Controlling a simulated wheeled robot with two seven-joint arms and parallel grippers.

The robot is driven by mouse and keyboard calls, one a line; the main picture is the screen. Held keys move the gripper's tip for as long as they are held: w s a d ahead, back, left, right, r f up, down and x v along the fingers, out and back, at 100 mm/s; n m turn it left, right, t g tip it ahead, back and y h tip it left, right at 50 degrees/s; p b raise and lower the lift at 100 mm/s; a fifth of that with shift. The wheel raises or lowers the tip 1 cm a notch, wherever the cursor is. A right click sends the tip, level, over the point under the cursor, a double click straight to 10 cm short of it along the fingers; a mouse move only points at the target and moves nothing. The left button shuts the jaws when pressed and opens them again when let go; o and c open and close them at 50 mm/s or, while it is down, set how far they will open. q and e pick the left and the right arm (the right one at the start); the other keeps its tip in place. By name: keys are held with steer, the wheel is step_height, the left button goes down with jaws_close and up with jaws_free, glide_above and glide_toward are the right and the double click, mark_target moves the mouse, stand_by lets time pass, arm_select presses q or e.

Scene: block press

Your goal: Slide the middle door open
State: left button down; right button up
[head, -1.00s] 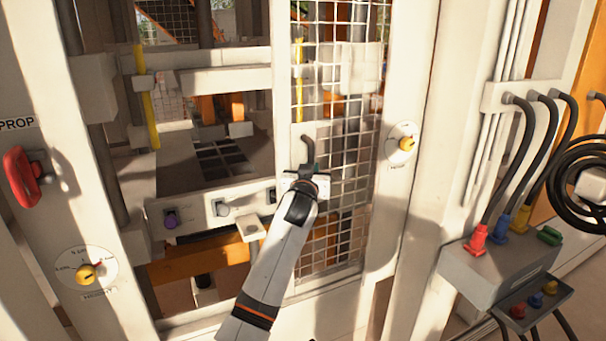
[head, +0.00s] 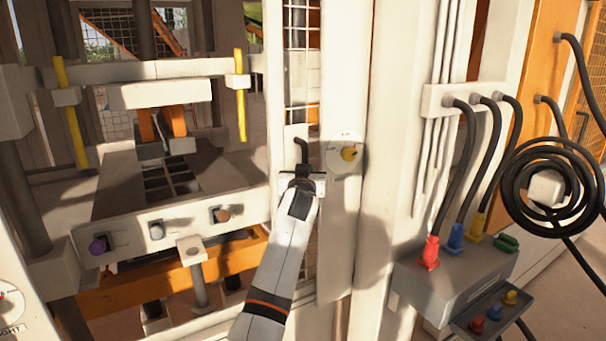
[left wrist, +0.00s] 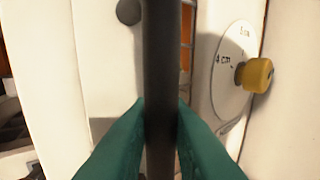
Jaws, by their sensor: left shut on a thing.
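The middle door (head: 276,90) is a pale frame with wire mesh. Only a narrow strip of its mesh shows beside the right post (head: 345,90), and a wide opening lies to its left. Its dark upright handle (head: 302,150) sits close to the post. My left gripper (head: 301,174) is shut on the handle. In the left wrist view, the green fingertips (left wrist: 161,115) press on both sides of the dark handle bar (left wrist: 161,55). My right gripper is not in view.
A yellow-knobbed dial (head: 349,154) is on the post just right of the handle. The press's knob panel (head: 180,222) shows through the opening.

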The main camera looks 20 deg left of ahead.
arm_select(q)
steer(key=c, duration=1.4)
jaws_free()
steer(key=shift+c, duration=0.2)
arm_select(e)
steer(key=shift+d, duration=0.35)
arm_select(q)
steer(key=shift+s, duration=0.2)
steer(key=b+v, duration=0.1)
steer(key=v, duration=1)
steer(key=shift+s, duration=0.35)
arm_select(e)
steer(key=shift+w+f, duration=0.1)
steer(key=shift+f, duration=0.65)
arm_select(q)
steer(key=shift+d, duration=0.1)
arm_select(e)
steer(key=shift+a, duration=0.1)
